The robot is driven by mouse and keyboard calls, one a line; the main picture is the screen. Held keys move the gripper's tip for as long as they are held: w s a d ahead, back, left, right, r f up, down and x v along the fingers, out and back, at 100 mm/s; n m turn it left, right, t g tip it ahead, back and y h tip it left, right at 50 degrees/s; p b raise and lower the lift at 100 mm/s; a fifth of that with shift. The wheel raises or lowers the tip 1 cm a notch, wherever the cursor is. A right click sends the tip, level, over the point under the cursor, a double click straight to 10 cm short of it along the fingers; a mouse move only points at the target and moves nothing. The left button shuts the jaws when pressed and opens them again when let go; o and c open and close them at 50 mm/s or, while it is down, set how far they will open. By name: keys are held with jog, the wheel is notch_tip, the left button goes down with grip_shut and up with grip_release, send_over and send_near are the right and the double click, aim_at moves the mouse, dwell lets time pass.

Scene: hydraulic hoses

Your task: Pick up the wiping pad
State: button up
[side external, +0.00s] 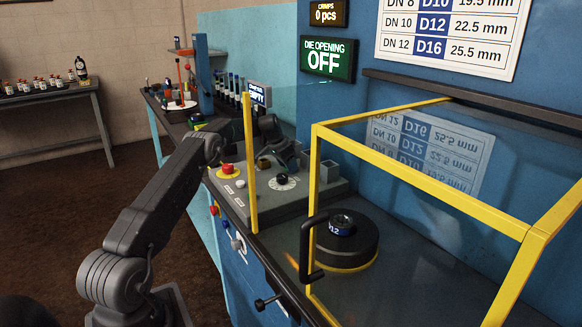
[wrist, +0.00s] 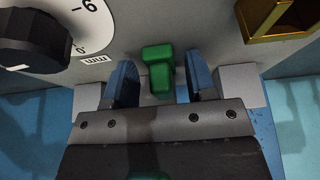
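I cannot pick out the wiping pad for certain. A small yellow-green item (side external: 197,127) on the bench behind the control box in the side view may be it, but it is too small to tell. My gripper (wrist: 158,88) has its two blue fingers apart over the grey control box. A green block-shaped part (wrist: 157,72) shows between the fingers, with a visible gap on its right. It looks like a switch on the box, and I see no grip on it. In the side view the gripper (side external: 285,155) is low over the box, its fingertips partly hidden.
The control box (side external: 240,207) has a red button (side external: 227,169), a dial (side external: 282,181) and a brass-coloured holder (wrist: 280,17). A yellow-framed guard (side external: 316,200) stands to the right, around a round black die head (side external: 345,240). Tools and bottles crowd the bench behind.

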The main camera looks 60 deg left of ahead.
jog(key=c, duration=0.8)
jog(key=shift+r, duration=0.15)
jog(key=shift+r, duration=0.5)
notch_tip(320, 180, up, 3)
jog(key=shift+r, duration=0.1)
jog(key=s+a+r, duration=0.5)
jog(key=s+r, duration=0.1)
jog(key=s, duration=0.4)
jog(key=shift+s+r, duration=0.3)
